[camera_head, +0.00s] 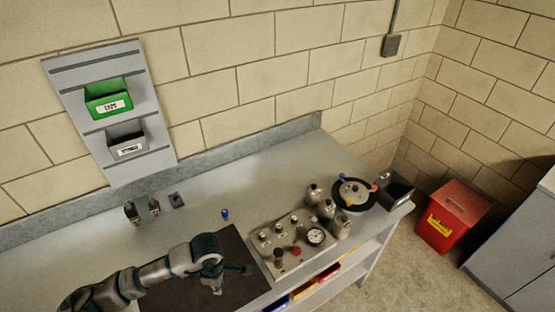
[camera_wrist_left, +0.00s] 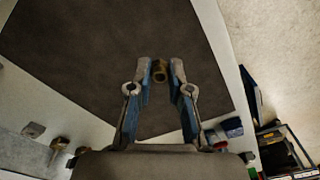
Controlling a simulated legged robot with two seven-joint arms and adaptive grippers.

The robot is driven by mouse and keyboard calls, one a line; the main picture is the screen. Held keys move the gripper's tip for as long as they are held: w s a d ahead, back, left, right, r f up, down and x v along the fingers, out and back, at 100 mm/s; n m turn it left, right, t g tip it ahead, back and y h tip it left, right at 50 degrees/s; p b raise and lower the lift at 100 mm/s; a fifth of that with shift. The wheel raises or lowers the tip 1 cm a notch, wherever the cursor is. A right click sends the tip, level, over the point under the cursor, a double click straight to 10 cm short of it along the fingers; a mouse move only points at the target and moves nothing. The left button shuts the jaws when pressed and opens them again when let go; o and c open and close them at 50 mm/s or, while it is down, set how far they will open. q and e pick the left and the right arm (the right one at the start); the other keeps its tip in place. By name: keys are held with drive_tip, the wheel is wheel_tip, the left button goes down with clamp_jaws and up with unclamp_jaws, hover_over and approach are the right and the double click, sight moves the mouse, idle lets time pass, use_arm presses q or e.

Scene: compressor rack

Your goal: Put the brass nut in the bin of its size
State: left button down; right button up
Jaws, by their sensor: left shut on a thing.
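The brass nut (camera_wrist_left: 159,70) shows in the left wrist view between the fingertips of my left gripper (camera_wrist_left: 160,80), which is shut on it over the dark mat (camera_wrist_left: 90,50). In the head view my left gripper (camera_head: 230,278) is above the same mat, and the nut cannot be made out there. A green bin (camera_head: 96,92) hangs on the wall panel, with a grey bin (camera_head: 114,139) below it. Both carry white labels too small to read. My right gripper is not in view.
A grey manifold (camera_head: 290,262) with a gauge and knobs stands right of the mat. Several metal canisters (camera_head: 327,209), a round dark part (camera_head: 352,194) and a black bin (camera_head: 398,190) are farther right. A small blue item (camera_head: 225,214) and small fittings stand behind. A red bin (camera_head: 440,232) is on the floor.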

use_arm(q)
drive_tip(key=w+a+r+m, duration=0.1)
drive_tip(key=w+m, duration=0.3)
drive_tip(key=m, duration=0.4)
drive_tip(key=w+a+r+m, duration=0.1)
drive_tip(key=w+r+m, duration=0.2)
drive_tip(key=m, duration=0.6)
drive_tip(key=shift+w, duration=0.75)
